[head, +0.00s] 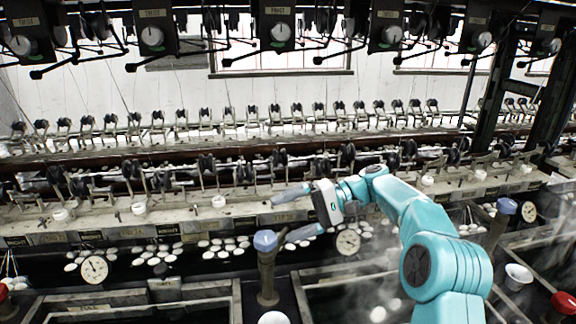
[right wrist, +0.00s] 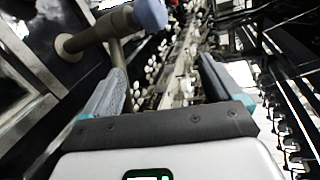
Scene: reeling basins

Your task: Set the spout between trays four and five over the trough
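A grey post with a blue cap (head: 265,240) stands between two dark, framed trays, the left one (head: 140,290) and the right one (head: 345,280). I cannot read which are four and five. In the right wrist view the blue cap (right wrist: 150,14) is at the top, and a grey pipe (right wrist: 117,58) branches off the post behind the left finger. My right gripper (head: 280,219) is open and empty; its lower fingertip is close to the cap. It also shows open in the right wrist view (right wrist: 160,66). Touch cannot be told. My left gripper is out of view.
White cocoons (head: 215,245) lie in the dark strip behind the post, with round dials (head: 94,268) near them. A second blue-capped post (head: 507,206) stands at right. Red knobs (head: 563,303) show at the edges. Reeling machinery (head: 205,165) fills the back.

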